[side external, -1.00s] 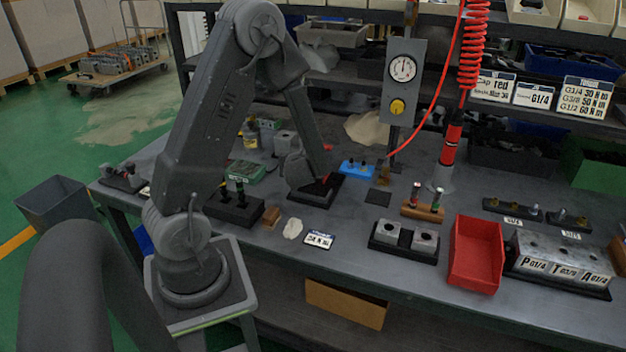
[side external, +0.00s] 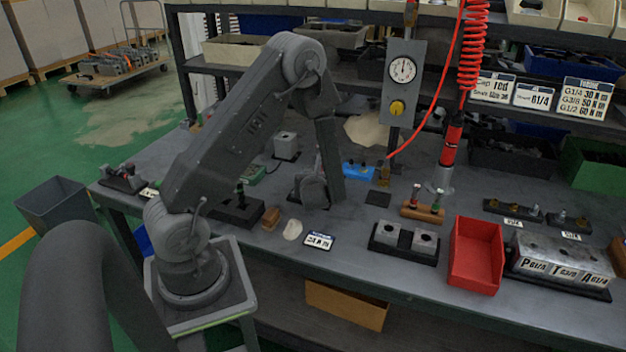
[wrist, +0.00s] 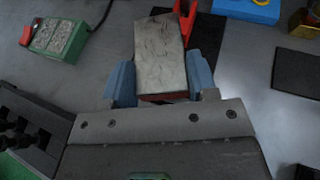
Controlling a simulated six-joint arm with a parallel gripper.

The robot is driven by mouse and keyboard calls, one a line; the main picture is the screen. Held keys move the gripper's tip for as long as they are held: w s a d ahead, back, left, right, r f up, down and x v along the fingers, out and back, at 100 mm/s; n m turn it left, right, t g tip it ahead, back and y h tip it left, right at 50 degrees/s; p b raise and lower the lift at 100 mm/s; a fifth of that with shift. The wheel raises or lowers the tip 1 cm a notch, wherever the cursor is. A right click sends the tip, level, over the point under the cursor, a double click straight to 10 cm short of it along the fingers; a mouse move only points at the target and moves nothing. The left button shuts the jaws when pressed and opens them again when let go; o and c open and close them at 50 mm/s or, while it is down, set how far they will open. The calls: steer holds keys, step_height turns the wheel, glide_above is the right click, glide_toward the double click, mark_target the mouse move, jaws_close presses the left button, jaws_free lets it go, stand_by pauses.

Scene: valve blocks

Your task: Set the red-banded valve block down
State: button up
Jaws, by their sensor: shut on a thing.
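The valve block (wrist: 161,55) is a worn grey block with a dark red band (wrist: 160,97) at its near end in the wrist view. My gripper (wrist: 162,80) is shut on it, with one blue-grey finger on each side. Behind it lies a black mat or plate (wrist: 205,42), and a red forked piece (wrist: 187,18) stands by the block's far end. I cannot tell whether the block touches the surface below. In the side view my gripper (side external: 310,192) is low over the bench, and the arm hides the block.
A green box with a red end (wrist: 55,37) lies at the upper left in the wrist view. A blue block (side external: 358,171) and a dark square pad (side external: 378,198) are to the right of my gripper. A black fixture (side external: 236,209) is to the left. A white label (side external: 318,241) lies in front.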

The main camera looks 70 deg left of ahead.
steer(key=o, duration=1.2)
steer(key=shift+f, duration=0.15)
steer(key=shift+o, duration=0.2)
steer(key=shift+r, duration=0.2)
steer(key=s+d+r+n+h, duration=0.4)
steer(key=d+r+n, duration=0.3)
steer(key=d, duration=0.2)
steer(key=s+d+r+n+h, duration=0.4)
steer(key=s+d+r+n, duration=0.1)
steer(key=d+r+n, duration=0.3)
steer(key=s+d+r+n+h, duration=0.4)
steer(key=d+r+n, duration=0.3)
steer(key=d, duration=0.4)
steer(key=shift+v, duration=0.8)
